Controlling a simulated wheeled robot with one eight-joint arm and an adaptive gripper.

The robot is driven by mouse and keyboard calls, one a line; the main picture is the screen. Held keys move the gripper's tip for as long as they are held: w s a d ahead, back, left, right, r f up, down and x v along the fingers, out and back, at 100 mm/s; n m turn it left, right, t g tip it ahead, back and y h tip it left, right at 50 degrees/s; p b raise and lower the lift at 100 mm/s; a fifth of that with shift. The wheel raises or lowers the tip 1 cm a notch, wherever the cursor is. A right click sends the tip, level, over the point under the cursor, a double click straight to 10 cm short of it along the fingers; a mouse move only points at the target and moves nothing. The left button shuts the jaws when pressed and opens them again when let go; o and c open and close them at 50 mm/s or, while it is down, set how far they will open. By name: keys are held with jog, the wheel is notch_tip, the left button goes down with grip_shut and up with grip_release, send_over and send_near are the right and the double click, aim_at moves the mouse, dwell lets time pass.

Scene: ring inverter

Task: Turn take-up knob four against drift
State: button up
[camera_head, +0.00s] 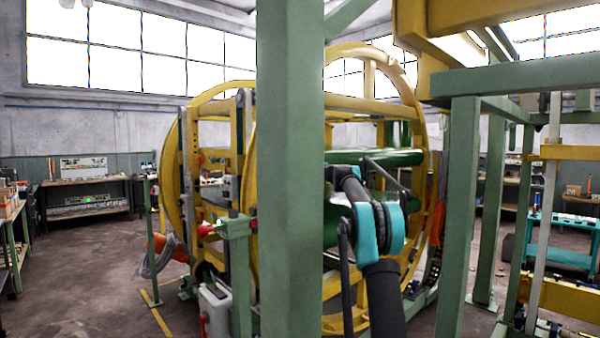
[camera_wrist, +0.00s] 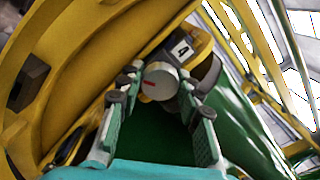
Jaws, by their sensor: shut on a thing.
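Take-up knob four (camera_wrist: 160,79) is a pale round knob with a red mark on its face, in the upper middle of the wrist view. A label plate with the number 4 (camera_wrist: 183,49) sits just behind it on a yellow mount. My gripper (camera_wrist: 159,86) has one finger on each side of the knob, with the fingertips closed against it. In the head view the knob and my gripper cannot be made out; my dark arm with teal joints reaches toward the ring frame there.
The large yellow ring frame (camera_head: 350,52) with green rollers (camera_head: 375,157) stands ahead. A green post (camera_head: 291,180) blocks much of the head view. A yellow ring (camera_wrist: 55,75) curves close by my gripper's left side, and a green roller surface (camera_wrist: 245,125) lies at its right.

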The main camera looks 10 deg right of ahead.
jog(key=n, duration=1.1)
jog(key=shift+f, duration=0.1)
jog(key=n, duration=0.3)
jog(key=shift+n, duration=0.3)
jog(key=n, duration=0.3)
jog(key=shift+n, duration=0.3)
jog(key=n, duration=0.3)
jog(key=shift+n, duration=0.3)
jog(key=n, duration=0.6)
jog(key=shift+n, duration=0.3)
jog(key=o, duration=1.2)
